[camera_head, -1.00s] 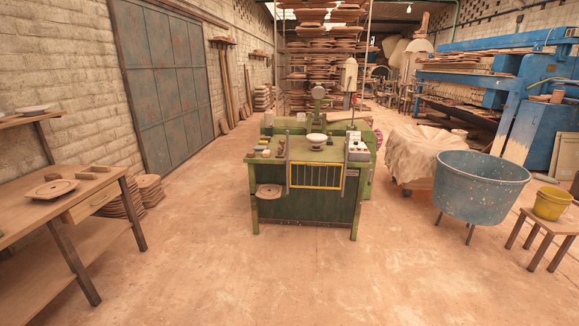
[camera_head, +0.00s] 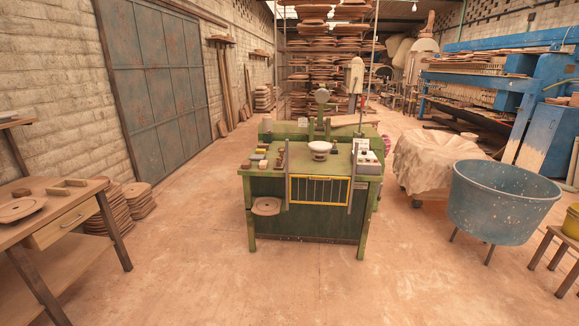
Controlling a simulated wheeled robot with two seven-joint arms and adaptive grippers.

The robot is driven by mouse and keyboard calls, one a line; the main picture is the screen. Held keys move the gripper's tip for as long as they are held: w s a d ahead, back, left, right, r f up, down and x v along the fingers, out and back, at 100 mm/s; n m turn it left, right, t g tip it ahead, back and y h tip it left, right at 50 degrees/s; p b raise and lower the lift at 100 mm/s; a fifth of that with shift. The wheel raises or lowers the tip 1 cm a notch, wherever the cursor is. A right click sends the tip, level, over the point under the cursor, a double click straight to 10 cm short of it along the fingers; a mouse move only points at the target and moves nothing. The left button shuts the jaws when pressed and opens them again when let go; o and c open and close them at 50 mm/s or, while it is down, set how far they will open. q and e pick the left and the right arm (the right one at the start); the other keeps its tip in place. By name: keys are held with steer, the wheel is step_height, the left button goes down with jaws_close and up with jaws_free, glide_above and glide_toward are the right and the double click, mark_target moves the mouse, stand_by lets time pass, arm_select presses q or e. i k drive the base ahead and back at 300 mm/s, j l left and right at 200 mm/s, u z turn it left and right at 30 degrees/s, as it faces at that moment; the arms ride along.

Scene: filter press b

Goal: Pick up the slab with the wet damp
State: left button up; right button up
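I cannot make out for certain a slab that looks wet or damp. Flat round clay-coloured pieces lie in several places: one on the left wooden table (camera_head: 20,209), one on a low bracket of the green machine (camera_head: 266,206), and stacks on the floor by the wall (camera_head: 108,210). A pale, draped cloth (camera_head: 432,160) covers something low right of the machine, hiding what is beneath. Neither of my grippers is in view.
A speckled blue tub (camera_head: 500,205) and small stool (camera_head: 553,245) stand at right. The blue press (camera_head: 525,95) is behind. The near floor is clear.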

mark_target(246, 164)
steer(key=i+l, duration=0.15)
steer(key=i, duration=2.2)
steer(key=i+u, duration=0.3)
steer(key=i, duration=0.2)
steer(key=i+l+u, duration=0.15)
steer(key=i+u, duration=0.15)
steer(key=i, duration=0.25)
